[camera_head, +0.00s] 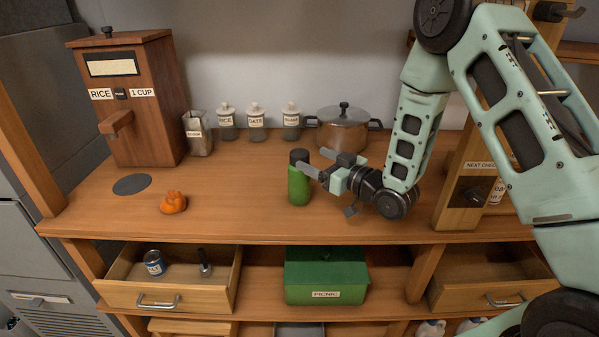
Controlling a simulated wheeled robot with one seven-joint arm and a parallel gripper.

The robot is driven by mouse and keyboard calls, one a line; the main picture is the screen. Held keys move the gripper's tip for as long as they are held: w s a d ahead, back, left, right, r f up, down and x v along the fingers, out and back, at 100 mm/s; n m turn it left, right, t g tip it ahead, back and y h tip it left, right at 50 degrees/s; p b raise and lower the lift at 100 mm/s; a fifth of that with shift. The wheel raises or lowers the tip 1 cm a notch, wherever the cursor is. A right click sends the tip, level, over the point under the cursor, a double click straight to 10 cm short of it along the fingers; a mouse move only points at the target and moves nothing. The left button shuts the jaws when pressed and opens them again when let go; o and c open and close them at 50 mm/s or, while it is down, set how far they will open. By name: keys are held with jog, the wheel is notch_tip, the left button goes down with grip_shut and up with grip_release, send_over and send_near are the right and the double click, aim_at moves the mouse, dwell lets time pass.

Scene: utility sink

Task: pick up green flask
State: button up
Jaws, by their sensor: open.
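The green flask (299,188) stands upright on the wooden counter near the middle, with a dark cap on top. My gripper (312,164) reaches in from the right at the height of the flask's upper part. Its fingers are open and point left toward the flask. One finger overlaps the flask just below the cap in this view. I cannot tell whether the fingers touch it or stand on both sides of it.
An orange object (173,202) lies on the counter to the left. A pot (342,131) and several lidded jars (255,121) stand behind. A wooden rice dispenser (143,105) is at the back left. Below are an open drawer (167,300) and a green picnic box (326,275).

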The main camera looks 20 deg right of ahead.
aim_at(294, 149)
jog(key=x, duration=0.2)
jog(key=shift+w+a+p, duration=0.2)
jog(key=shift+w+p, duration=0.1)
jog(key=shift+p, duration=0.05)
jog(key=p+x, duration=0.1)
jog(key=x, duration=0.1)
jog(key=p+x, duration=0.1)
jog(key=x, duration=0.1)
jog(key=shift+a+f+p, duration=0.1)
jog(key=shift+f+p, duration=0.1)
jog(key=shift+p, duration=0.15)
jog(key=shift+w+a+f, duration=0.15)
jog(key=shift+w+a, duration=0.1)
jog(key=shift+w, duration=0.2)
grip_shut()
